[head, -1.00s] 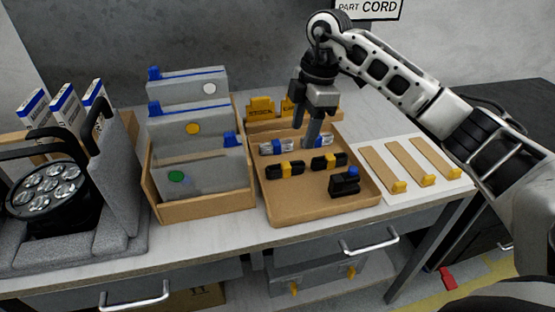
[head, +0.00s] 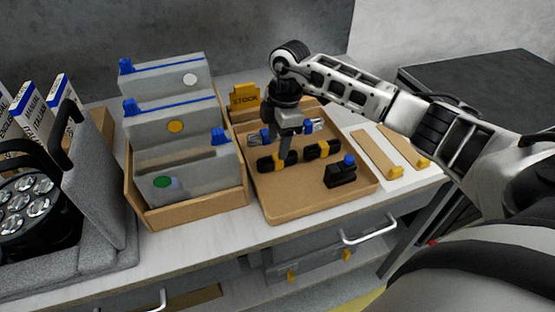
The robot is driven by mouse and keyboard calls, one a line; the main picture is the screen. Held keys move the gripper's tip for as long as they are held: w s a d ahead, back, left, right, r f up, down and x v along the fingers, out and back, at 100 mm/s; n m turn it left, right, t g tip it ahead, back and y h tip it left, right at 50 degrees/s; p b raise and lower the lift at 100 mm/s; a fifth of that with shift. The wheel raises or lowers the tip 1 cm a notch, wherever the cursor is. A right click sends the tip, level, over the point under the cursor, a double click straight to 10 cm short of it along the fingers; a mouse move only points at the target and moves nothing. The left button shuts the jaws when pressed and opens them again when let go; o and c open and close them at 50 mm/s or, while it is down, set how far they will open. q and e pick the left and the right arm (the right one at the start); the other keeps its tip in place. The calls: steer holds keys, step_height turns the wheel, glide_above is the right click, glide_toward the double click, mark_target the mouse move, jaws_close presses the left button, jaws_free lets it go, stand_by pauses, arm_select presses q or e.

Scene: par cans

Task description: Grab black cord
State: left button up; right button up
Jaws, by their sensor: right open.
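Two black cords lie coiled with yellow bands in the cardboard tray (head: 305,207): a left one (head: 266,164) and a right one (head: 324,150). My right gripper (head: 282,148) is open and points down over the tray. One finger reaches down in front of the left black cord and hides part of it. I cannot tell whether it touches the cord. My left gripper is out of view.
Clear bundles with blue bands (head: 309,126) lie behind the black cords. A black part with a blue knob (head: 340,174) sits at the tray's front right. A cardboard box of grey sleeves (head: 196,211) stands left, beyond it a lamp (head: 30,205) in grey foam.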

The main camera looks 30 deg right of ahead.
mark_target(277, 161)
steer(key=f, duration=0.5)
steer(key=shift+s+a+p, duration=0.25)
steer(key=shift+p, duration=0.15)
steer(key=c, duration=1.1)
steer(key=shift+c, duration=0.2)
steer(key=shift+r, duration=0.1)
